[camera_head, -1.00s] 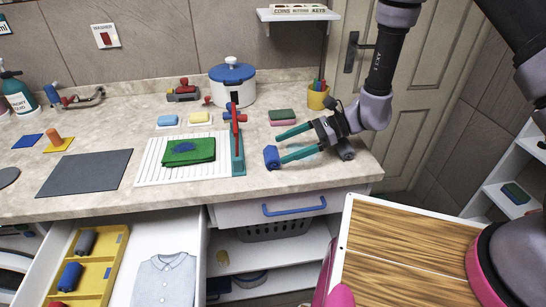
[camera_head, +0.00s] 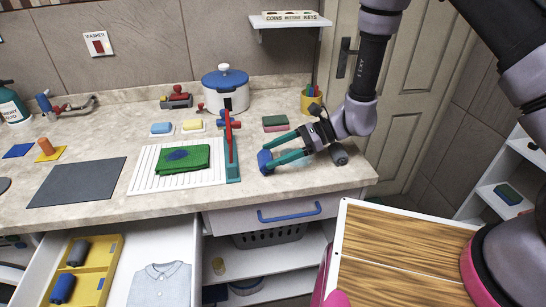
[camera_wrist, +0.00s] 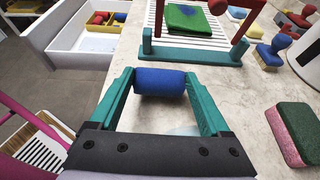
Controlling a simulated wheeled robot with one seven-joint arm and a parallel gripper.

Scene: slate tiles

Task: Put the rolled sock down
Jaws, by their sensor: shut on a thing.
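A blue rolled sock (camera_head: 265,162) is at the front right of the stone counter (camera_head: 105,215). I cannot tell surely whether it rests on the surface or sits just above it. My gripper (camera_head: 268,157), with teal fingers, reaches in low from the right and is shut on the sock. In the wrist view the sock (camera_wrist: 160,82) lies crosswise between the two fingertips, one at each end.
A white ribbed board (camera_head: 142,182) with a folded green cloth (camera_head: 183,159) and a red-and-teal frame (camera_head: 232,172) stands left of the gripper. A green-and-pink sponge (camera_head: 275,124) is behind it. Below, an open drawer (camera_head: 130,252) holds a yellow tray (camera_head: 97,268) and a shirt.

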